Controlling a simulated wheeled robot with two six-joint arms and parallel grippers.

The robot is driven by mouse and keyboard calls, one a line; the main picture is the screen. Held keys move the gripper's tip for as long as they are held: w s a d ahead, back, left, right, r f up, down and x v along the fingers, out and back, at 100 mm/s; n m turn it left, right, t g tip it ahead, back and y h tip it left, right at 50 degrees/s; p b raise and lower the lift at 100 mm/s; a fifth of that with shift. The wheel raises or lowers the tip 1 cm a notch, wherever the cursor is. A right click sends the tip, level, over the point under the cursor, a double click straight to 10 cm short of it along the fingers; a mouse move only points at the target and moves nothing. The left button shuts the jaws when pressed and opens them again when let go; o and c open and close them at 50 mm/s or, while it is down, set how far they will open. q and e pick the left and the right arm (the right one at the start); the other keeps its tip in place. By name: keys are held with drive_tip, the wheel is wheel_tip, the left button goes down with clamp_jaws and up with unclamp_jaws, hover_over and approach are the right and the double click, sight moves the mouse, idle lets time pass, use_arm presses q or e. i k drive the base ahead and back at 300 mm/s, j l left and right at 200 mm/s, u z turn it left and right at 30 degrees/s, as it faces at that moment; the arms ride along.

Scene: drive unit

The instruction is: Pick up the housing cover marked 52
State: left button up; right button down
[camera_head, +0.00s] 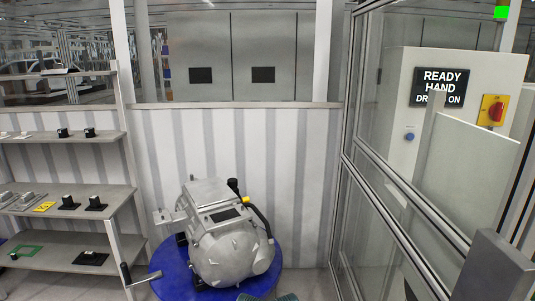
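No number 52 can be read in this view, so I cannot tell which part is the housing cover. Several small grey and black parts sit on the shelf rack at the left. On its middle shelf are grey flat parts (28,200), a yellow tag (44,207) too small to read, and black-based parts (68,202) and (95,203). A grey drive unit (228,240) with a box on top and a black cable stands on a blue round base (172,282). Neither of my grippers shows.
The shelf rack (113,225) stands left of the drive unit. Its lower shelf holds a green frame (25,251) and a black plate (91,258). A framed glass partition (378,190) is at the right, with a panel sign (442,87) reading "READY HAND" behind it.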

sight(28, 199)
drive_tip(key=i+j+u, duration=0.35)
drive_tip(key=i+j, duration=0.25)
drive_tip(key=j, duration=0.7)
drive_tip(key=i+j+u, duration=0.3)
drive_tip(key=i+j, duration=0.5)
drive_tip(key=j, duration=0.35)
drive_tip(key=i+j+u, duration=0.35)
drive_tip(key=i+j, duration=0.5)
drive_tip(key=i+u, duration=0.25)
drive_tip(key=i, duration=0.15)
drive_tip(key=i+l+u, duration=0.25)
drive_tip(key=i, duration=0.15)
drive_tip(key=j, duration=0.1)
